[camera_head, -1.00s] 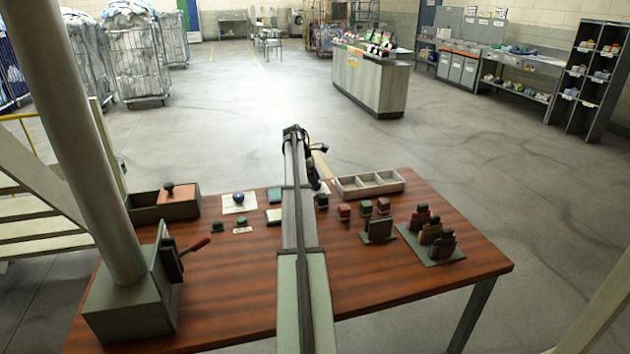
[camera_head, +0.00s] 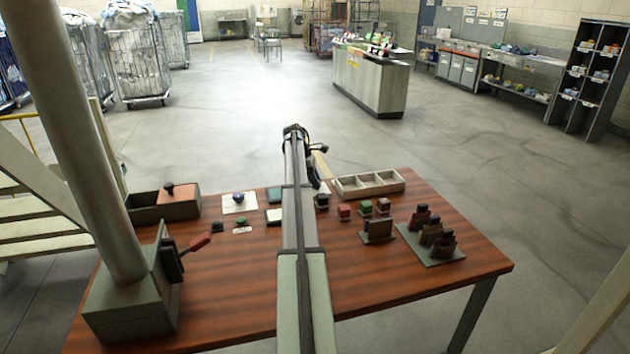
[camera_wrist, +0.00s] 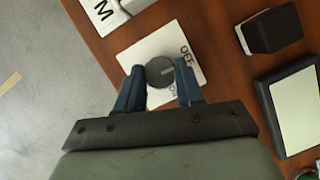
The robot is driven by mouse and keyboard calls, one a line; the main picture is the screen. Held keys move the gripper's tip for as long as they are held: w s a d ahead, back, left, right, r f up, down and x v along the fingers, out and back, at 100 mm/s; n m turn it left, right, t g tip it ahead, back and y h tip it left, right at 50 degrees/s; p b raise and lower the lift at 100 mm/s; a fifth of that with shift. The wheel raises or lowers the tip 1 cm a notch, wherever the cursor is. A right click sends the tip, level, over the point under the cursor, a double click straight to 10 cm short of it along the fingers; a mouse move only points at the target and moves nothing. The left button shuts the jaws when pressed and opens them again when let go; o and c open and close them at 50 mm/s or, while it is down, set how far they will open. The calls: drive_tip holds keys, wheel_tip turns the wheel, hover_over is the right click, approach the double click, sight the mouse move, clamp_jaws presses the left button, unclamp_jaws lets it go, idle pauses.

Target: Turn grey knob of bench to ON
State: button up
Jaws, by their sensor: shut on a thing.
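The grey knob (camera_wrist: 160,73) is round and sits on a white plate (camera_wrist: 150,47) printed OFF at its upper right and ON at its lower right. My gripper (camera_wrist: 160,80) has its two blue fingers on either side of the knob, shut on it. A faint mark shows on the knob's face, but its exact direction is hard to read. In the head view my gripper end is mostly hidden by my arm, over the far part of the wooden bench (camera_head: 230,290), and the knob is hidden there.
A black block (camera_wrist: 270,30) and a dark-framed pale panel (camera_wrist: 295,105) lie to the right of the plate. Another white card (camera_wrist: 103,12) is above it. In the head view, a divided tray (camera_head: 369,184) and several small blocks stand right of my arm; a red-handled lever (camera_head: 197,242) stands left.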

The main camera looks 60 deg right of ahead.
drive_tip(key=m, duration=0.1)
drive_tip(key=m+y, duration=0.1)
drive_tip(key=m, duration=0.1)
drive_tip(key=m+y, duration=0.1)
drive_tip(key=shift+w+d+m, duration=0.1)
drive_tip(key=shift+d+m, duration=0.15)
drive_tip(key=shift+m, duration=0.15)
drive_tip(key=shift+m+y, duration=0.8)
drive_tip(key=shift+m, duration=1.5)
drive_tip(key=o, duration=1)
drive_tip(key=shift+o, duration=0.2)
drive_tip(key=shift+w+d+r, duration=0.15)
drive_tip(key=shift+w+r, duration=0.05)
drive_tip(key=shift+r, duration=0.35)
drive_tip(key=w+d, duration=0.4)
drive_tip(key=w, duration=0.7)
drive_tip(key=shift+d, duration=0.35)
